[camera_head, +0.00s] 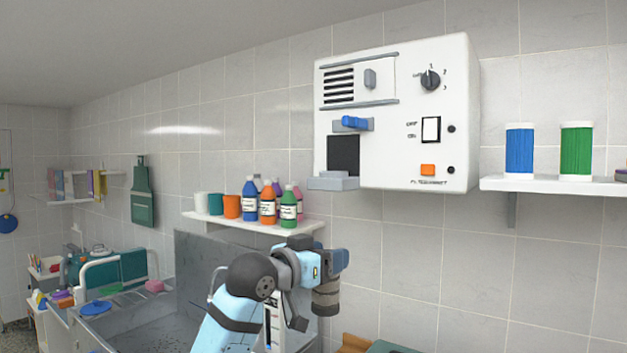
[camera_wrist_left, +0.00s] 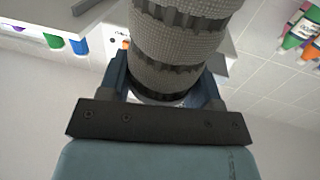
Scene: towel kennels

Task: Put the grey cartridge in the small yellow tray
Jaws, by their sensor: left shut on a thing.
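My left gripper (camera_head: 328,268) is in the middle of the head view, in front of the tiled wall and below the white wall unit. It is shut on the grey cartridge (camera_head: 326,298), a dark ribbed cylinder. In the left wrist view the cartridge (camera_wrist_left: 182,42) sits between the two fingers of the gripper (camera_wrist_left: 168,88) and runs up out of the picture. I cannot make out the small yellow tray in either view. My right gripper is not in view.
The white wall unit (camera_head: 400,120) has a dark opening (camera_head: 343,156) and a blue handle (camera_head: 354,123). A right shelf (camera_head: 545,186) holds a blue (camera_head: 519,150) and a green cylinder (camera_head: 576,150). Bottles and cups stand on another shelf (camera_head: 290,228), behind my left arm. A sink (camera_head: 135,318) is at left.

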